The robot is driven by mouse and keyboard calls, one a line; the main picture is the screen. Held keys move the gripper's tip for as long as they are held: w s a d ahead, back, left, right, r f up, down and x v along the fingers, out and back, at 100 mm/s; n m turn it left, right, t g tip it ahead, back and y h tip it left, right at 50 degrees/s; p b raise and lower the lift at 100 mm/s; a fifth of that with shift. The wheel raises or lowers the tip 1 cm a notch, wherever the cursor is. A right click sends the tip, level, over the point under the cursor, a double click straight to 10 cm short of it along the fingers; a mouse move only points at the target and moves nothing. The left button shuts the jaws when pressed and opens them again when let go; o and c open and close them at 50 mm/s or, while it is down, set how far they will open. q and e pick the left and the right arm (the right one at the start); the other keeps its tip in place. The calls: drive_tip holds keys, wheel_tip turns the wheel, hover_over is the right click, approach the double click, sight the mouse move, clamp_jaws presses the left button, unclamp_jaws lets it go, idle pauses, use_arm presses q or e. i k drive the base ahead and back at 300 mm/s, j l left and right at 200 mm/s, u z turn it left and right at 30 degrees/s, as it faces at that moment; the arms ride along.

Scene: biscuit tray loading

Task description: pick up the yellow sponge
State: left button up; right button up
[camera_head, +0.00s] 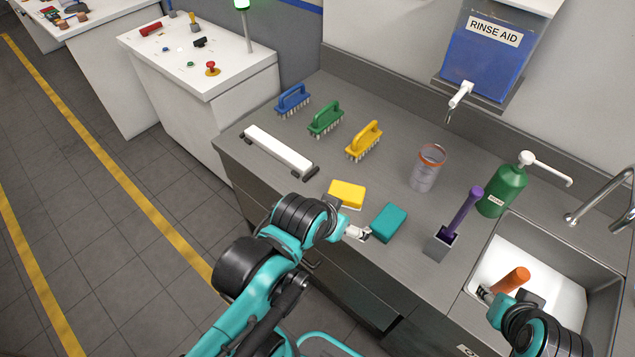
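The yellow sponge (347,193) lies flat on the grey counter, near its front edge. My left gripper (344,217) is just in front of it, with its fingers spread apart and nothing seen between them. One dark finger overlaps the sponge's lower left corner in the picture; I cannot tell whether they touch. The other finger's tip is by the teal sponge (389,222), to the right. My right gripper (507,294) is over the sink with its fingers apart, close to an orange cylindrical object (511,280); contact is unclear.
Blue (293,99), green (325,118) and yellow (365,141) brushes and a white bar (278,150) lie behind and left.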

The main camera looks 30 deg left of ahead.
sight(352, 196)
drive_tip(key=u, duration=0.8)
drive_tip(key=i+j+z, duration=0.15)
drive_tip(key=j+z, duration=0.15)
drive_tip(key=i+j+z, duration=0.25)
drive_tip(key=j+z, duration=0.55)
drive_tip(key=j, duration=0.25)
